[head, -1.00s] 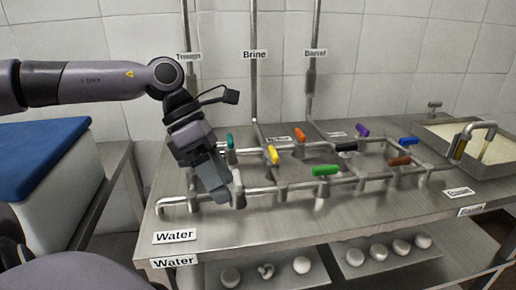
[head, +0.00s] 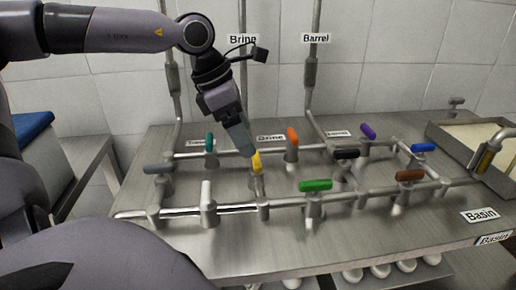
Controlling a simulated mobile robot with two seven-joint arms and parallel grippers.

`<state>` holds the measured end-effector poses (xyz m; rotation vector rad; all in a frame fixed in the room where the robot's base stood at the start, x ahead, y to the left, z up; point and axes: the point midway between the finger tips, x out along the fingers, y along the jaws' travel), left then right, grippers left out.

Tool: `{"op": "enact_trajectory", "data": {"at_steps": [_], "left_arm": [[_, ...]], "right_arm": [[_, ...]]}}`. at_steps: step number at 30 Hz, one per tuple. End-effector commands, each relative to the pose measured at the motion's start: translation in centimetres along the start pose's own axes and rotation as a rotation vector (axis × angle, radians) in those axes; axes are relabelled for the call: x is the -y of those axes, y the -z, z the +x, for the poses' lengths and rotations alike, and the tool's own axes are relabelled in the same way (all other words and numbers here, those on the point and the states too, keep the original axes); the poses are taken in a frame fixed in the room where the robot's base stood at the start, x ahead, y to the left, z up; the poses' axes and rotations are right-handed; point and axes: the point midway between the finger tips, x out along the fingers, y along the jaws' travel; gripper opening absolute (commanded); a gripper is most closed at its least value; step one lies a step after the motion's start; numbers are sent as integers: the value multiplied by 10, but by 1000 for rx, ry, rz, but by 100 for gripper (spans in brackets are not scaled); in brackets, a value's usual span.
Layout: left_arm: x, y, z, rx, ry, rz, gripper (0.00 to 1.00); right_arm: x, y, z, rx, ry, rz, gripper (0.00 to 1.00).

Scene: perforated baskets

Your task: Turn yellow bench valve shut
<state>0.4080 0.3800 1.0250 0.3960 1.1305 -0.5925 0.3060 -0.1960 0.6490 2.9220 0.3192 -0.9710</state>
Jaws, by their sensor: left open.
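The yellow valve handle (head: 257,162) stands on the pipework on the metal bench, left of centre in the head view. My left gripper (head: 249,152) comes down from the upper left with its fingertips at the yellow handle. It is open, and its fingers partly cover the handle's upper left side. I cannot tell whether the fingers touch the handle or straddle it. My right gripper is not in view.
Other valve handles stand close by: teal (head: 210,142), orange (head: 293,137), green (head: 315,185), white (head: 206,194), grey (head: 158,169) and black (head: 346,153). Upright pipes rise behind the bench (head: 330,235). A basin (head: 462,146) with a tap is at the right.

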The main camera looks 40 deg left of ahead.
Motion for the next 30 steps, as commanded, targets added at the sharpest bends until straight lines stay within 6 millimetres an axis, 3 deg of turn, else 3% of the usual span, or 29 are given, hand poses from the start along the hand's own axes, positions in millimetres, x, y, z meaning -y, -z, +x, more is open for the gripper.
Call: {"op": "enact_trajectory", "data": {"at_steps": [6, 12, 26, 30], "left_arm": [[0, 1, 31, -4, 2, 1, 94], [0, 1, 50, -3, 1, 1, 94], [0, 0, 57, 0, 0, 1, 94], [0, 0, 57, 0, 0, 1, 48]], "right_arm": [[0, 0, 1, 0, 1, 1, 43], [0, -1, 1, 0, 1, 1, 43], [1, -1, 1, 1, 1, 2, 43], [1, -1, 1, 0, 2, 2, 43]]}}
